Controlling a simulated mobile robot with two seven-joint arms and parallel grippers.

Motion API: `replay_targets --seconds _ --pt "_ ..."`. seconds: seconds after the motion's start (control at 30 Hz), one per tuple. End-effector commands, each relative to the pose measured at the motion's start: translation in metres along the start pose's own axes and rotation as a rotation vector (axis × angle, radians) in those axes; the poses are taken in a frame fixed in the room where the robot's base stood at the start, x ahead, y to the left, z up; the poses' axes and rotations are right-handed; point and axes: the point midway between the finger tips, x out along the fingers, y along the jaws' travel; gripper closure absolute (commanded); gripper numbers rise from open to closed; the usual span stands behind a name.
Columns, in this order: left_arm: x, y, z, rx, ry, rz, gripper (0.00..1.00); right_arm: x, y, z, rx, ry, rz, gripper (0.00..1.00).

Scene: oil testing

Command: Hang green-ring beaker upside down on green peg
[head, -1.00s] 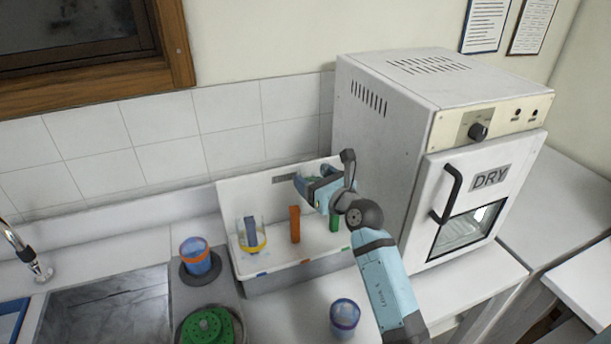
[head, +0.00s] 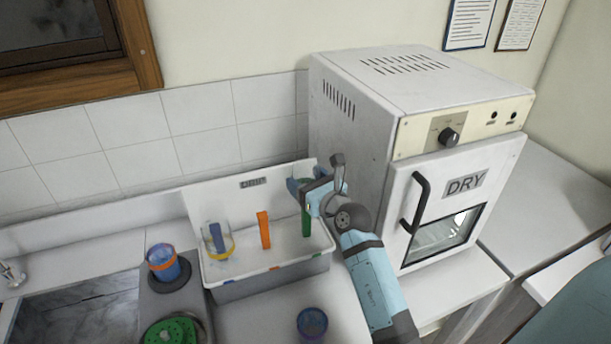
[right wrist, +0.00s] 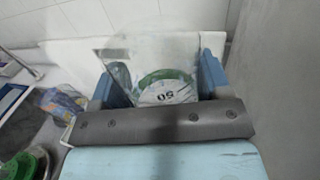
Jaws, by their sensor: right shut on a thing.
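My right gripper (head: 307,188) is shut on the clear green-ring beaker, high at the right end of the white drip rack. In the right wrist view, the beaker (right wrist: 165,72) sits between the blue fingers, with its green ring (right wrist: 166,77) and an inverted-looking "50" mark in sight. In the head view the gripper mostly hides the beaker. The green peg (head: 306,224) stands just below the gripper; I cannot tell whether the beaker touches it. My left gripper is not in view.
An orange-ring beaker (head: 163,268) stands left. A bluish beaker (head: 312,322) stands in front. The DRY oven (head: 370,150) is close on the right.

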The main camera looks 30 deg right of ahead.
Motion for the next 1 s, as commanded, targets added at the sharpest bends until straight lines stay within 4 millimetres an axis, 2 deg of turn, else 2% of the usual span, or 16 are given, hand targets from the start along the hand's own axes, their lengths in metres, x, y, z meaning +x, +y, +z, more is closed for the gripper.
replay_targets --seconds 0.27,0.4,0.6,0.8,1.0 --pt "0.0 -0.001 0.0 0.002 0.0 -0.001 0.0 -0.001 -0.001 -0.038 -0.003 0.004 0.001 0.53" --pt "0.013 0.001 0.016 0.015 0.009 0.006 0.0 0.0 -0.001 -0.064 -0.002 -0.001 -0.001 0.53" --pt "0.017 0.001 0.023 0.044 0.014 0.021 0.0 -0.001 0.0 -0.087 -0.001 0.002 0.0 0.53" --pt "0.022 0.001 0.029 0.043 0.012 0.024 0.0 -0.001 0.0 -0.101 -0.001 0.0 0.0 0.53" --pt "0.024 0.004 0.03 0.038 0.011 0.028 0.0 -0.001 0.0 -0.105 -0.001 0.0 0.0 0.53"
